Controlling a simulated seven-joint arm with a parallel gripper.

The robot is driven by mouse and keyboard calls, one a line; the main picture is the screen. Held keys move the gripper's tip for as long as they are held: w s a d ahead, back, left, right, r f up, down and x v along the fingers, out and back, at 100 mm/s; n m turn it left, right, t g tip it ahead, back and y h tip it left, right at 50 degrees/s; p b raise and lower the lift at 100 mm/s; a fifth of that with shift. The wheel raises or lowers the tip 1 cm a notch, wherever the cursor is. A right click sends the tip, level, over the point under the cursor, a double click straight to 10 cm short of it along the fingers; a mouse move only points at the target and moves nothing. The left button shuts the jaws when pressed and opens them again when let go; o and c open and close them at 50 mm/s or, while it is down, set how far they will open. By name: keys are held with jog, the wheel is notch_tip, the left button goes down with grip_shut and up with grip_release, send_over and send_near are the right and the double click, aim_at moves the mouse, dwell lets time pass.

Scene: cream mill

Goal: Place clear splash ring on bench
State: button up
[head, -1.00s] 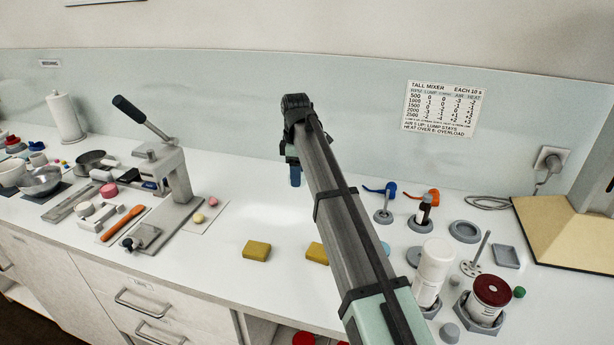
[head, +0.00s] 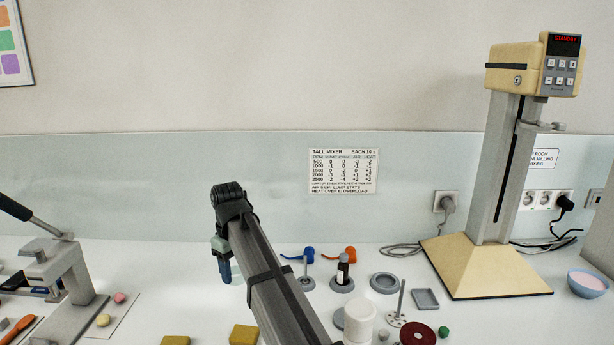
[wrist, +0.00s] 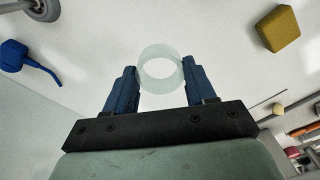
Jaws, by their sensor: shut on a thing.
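The clear splash ring (wrist: 160,86) is a short, see-through, pale green band between the blue fingers of my gripper (wrist: 152,88) in the wrist view. My gripper is shut on its sides, with the ring's open middle facing the camera. In the head view my gripper (head: 224,268) points down over the white bench (head: 160,275), near the back wall panel. I cannot make out the ring in the head view. The gap between ring and bench cannot be judged exactly.
Yellow blocks (head: 243,335) lie at the front. Blue (head: 298,254) and orange (head: 339,254) tools, grey holders (head: 384,283) and a white jar (head: 359,322) stand to the right. The tall mixer (head: 487,265) is farther right.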

jog(key=d+r+m, duration=0.1)
jog(key=d+m, duration=0.6)
jog(key=d, duration=3.5)
jog(key=m, duration=0.7)
send_over(537, 341)
jog(key=shift+f+n, duration=0.75)
jog(key=shift+f, duration=1.65)
jog(key=shift+f+n, duration=0.75)
jog(key=shift+f, duration=1.6)
jog(key=shift+f, duration=0.1)
jog(key=o, duration=1)
